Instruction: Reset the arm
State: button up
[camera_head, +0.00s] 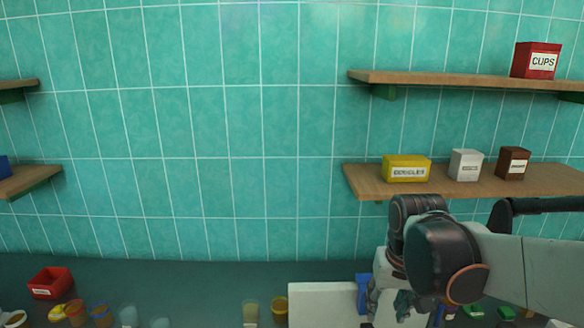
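My arm reaches in from the right edge, with its dark, copper-ringed joints in front of the lower right shelf. My gripper (388,306) hangs at the lower end, pointing down in front of a white panel or box (322,305). It is small and partly cut off by the bottom edge. I cannot tell whether its fingers are open or shut, or whether it holds anything. A blue item (363,288) shows just beside it.
Right shelves hold a red CUPS box (538,60), and yellow (406,168), white (466,165) and brown (513,163) boxes. On the dark counter (190,275), a red bin (50,283) and several cups stand left. Green items (473,311) lie below my arm. The middle wall is clear.

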jog(key=s+f+t+b, duration=0.2)
jog(key=s+b, duration=0.1)
jog(key=s, duration=0.2)
jog(key=s+f+n+t+b, duration=0.1)
jog(key=s+f+t+b, duration=0.2)
jog(key=s+b, duration=0.1)
jog(key=shift+s, duration=0.9)
